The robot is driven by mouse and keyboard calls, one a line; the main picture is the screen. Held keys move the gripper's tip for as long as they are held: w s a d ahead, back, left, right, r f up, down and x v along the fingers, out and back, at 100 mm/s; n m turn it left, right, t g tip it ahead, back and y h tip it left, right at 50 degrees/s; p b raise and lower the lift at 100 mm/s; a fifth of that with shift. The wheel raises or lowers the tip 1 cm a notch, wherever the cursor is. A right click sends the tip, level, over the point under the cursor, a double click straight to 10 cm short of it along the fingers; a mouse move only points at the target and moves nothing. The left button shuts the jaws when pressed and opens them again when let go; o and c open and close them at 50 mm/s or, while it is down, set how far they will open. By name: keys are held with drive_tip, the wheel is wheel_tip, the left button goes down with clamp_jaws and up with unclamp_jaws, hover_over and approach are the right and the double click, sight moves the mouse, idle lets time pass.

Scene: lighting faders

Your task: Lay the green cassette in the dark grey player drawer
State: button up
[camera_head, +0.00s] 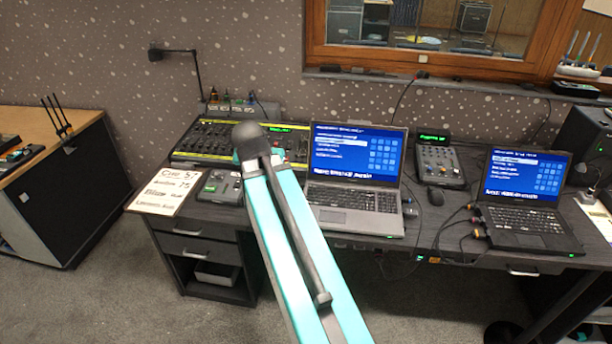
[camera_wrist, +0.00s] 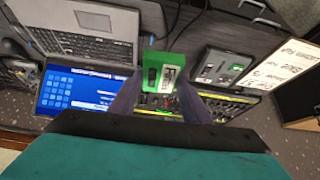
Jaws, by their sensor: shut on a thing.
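The green cassette (camera_wrist: 150,72), with a pale label and dark marks, is between the two fingers of my gripper (camera_wrist: 159,88) in the wrist view. My gripper is shut on it and holds it over the desk, between the laptop and a dark grey device. That device (camera_wrist: 225,68) looks like the player, with a lighter recessed area on top. In the head view the player (camera_head: 218,188) lies on the desk, left of the laptop and partly beside my arm. In the head view my arm hides my gripper and the cassette.
A laptop (camera_head: 354,190) stands right of my arm, and a mixer (camera_head: 200,141) with yellow edges lies behind the player. A handwritten sheet (camera_head: 170,188) lies to the player's left. A second laptop (camera_head: 525,200), a small control box (camera_head: 440,165) and cables fill the right side.

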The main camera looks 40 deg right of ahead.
drive_tip(key=w+a+r+n+y+p, duration=0.1)
drive_tip(key=w+a+r+n, duration=0.1)
drive_tip(key=a, duration=0.6)
drive_tip(key=w+a+r+n+t+y+p, duration=0.1)
drive_tip(key=a+r+n, duration=0.3)
drive_tip(key=a, duration=0.5)
drive_tip(key=w+a+r+n+t+y+p, duration=0.1)
drive_tip(key=w+a+r+n+y+p, duration=0.1)
drive_tip(key=a, duration=0.6)
wheel_tip(320, 180, up, 3)
drive_tip(key=shift+w+a+f+n+y+p, duration=0.25)
drive_tip(key=shift+w+n+y+p, duration=0.2)
drive_tip(key=shift+w+n, duration=0.25)
drive_tip(key=shift+d, duration=0.1)
